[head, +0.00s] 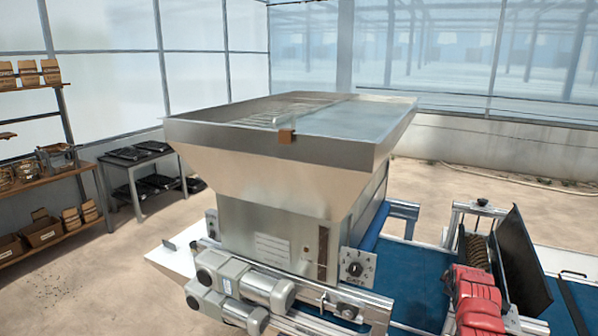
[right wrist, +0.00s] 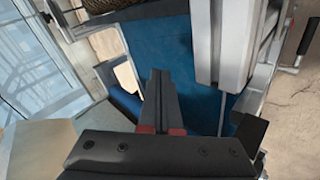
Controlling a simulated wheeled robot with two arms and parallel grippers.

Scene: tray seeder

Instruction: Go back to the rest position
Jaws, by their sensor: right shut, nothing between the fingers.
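My right gripper (right wrist: 160,76) shows in the right wrist view, its dark fingers closed together with nothing held between them. It is over the blue conveyor belt (right wrist: 185,45) of the seeder; I cannot tell how high. Neither gripper shows in the head view, and my left gripper is in no view. In the head view the tray seeder's large metal hopper (head: 285,185) stands in the middle, with a flat open top.
The belt (head: 410,270) runs to the right of the hopper, past red motors (head: 474,300) and a tilted black panel (head: 522,268). Shelves with pots and boxes (head: 45,232) stand at the left, beside a table with black trays (head: 150,160).

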